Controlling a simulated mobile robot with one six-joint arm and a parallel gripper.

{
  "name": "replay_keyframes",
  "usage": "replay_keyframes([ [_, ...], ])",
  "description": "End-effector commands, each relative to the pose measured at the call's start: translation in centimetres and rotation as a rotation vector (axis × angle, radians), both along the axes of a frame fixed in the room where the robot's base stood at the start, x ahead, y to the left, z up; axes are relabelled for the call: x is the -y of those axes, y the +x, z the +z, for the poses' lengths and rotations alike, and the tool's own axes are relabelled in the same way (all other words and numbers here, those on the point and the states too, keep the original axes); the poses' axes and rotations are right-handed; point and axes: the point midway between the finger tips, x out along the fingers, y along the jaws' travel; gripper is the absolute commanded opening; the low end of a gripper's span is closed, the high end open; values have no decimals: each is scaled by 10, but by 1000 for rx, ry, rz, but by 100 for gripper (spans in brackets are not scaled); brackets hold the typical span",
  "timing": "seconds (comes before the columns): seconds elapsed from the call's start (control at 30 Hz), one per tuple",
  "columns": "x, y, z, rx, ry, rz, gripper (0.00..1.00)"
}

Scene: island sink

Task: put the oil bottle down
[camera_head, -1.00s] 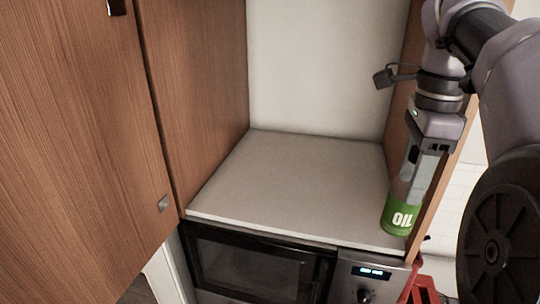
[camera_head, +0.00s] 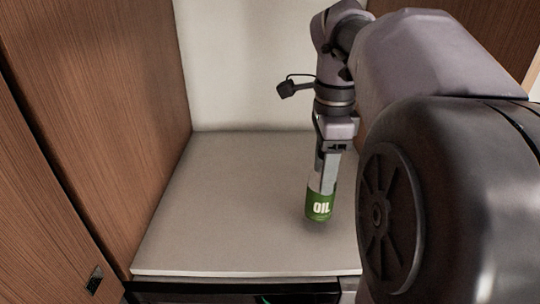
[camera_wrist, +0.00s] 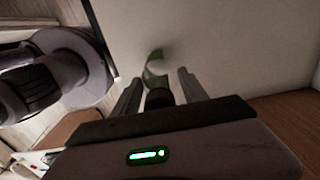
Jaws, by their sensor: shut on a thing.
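The oil bottle (camera_head: 320,207) has a green lower part with "OIL" in white letters. It is upright in the head view, over the right part of the grey counter (camera_head: 220,200). My gripper (camera_head: 322,184) points down and is shut on the bottle's upper part. A dark patch lies by the bottle's base; I cannot tell if the base touches the counter or hangs just above it. In the wrist view the bottle (camera_wrist: 155,72) shows between the two fingers, with its dark top nearest the camera.
The counter sits in a niche with a wooden panel (camera_head: 100,100) on the left and a pale back wall (camera_head: 240,60). A cabinet door (camera_head: 40,190) stands at the left front. The counter left of the bottle is clear. My arm hides the right side.

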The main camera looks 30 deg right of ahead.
Motion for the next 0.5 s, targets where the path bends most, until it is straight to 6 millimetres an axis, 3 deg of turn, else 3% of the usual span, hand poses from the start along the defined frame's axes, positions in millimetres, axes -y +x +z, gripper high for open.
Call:
replay_keyframes([
  [0.4, 0, 0, -10, 2, 0, -1, 0],
  [0.43, 0, 0, -9, 1, 0, -1, 55],
  [0.5, 0, 0, -9, 1, 0, -1, 69],
])
